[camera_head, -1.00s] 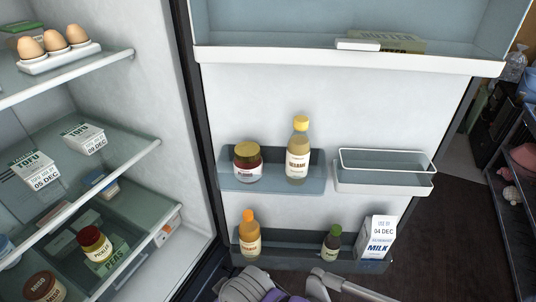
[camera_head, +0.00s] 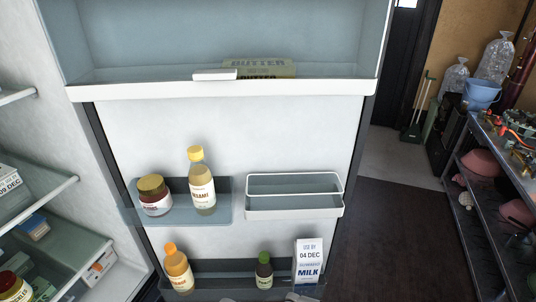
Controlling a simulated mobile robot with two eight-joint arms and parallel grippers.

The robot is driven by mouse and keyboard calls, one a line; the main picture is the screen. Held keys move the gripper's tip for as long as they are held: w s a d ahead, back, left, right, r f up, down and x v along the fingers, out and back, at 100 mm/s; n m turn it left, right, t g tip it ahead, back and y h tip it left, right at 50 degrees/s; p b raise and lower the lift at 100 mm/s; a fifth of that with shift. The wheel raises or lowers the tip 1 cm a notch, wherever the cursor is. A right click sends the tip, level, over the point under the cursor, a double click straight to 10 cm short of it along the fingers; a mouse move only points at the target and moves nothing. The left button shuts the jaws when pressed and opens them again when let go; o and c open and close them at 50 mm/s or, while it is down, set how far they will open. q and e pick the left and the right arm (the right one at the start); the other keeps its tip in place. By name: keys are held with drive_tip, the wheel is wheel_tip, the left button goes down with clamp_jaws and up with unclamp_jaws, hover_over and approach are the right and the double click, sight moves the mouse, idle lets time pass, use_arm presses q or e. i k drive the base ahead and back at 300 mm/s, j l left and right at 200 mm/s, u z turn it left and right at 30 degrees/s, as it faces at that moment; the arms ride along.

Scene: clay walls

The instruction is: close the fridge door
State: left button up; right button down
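The fridge door (camera_head: 245,132) stands wide open and fills the middle of the head view, its inner side facing me. Its upper bin holds a butter box (camera_head: 259,68). Its middle bins hold a jar (camera_head: 154,195) and a sesame bottle (camera_head: 202,182). The lowest bin holds two bottles and a milk carton (camera_head: 308,262). The fridge interior (camera_head: 45,120) with its shelves shows at the left edge. Only small grey parts, perhaps of my arm, show at the bottom edge below the lowest bin. Neither gripper can be made out.
Right of the door is bare dark floor (camera_head: 400,235). A metal shelf rack (camera_head: 462,200) with pink bowls and other items stands at the right. A blue bucket (camera_head: 481,94) and clear bags are behind it. A doorway is at the back.

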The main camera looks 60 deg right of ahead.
sight(304, 123)
drive_tip(key=k+l+u, duration=0.3)
drive_tip(key=k+l, duration=0.35)
drive_tip(key=l, duration=0.15)
drive_tip(key=k+l+u, duration=0.2)
drive_tip(key=l, duration=0.25)
drive_tip(key=k+l+u, duration=0.2)
drive_tip(key=k+l, duration=0.2)
drive_tip(key=k+l+u, duration=0.15)
drive_tip(key=l, duration=0.2)
drive_tip(key=l+u, duration=0.1)
drive_tip(key=l, duration=0.25)
drive_tip(key=k+l+u, duration=0.15)
drive_tip(key=l, duration=0.15)
drive_tip(key=i+l+u, duration=0.15)
drive_tip(key=l, duration=0.6)
drive_tip(key=l+u, duration=0.15)
drive_tip(key=l, duration=0.65)
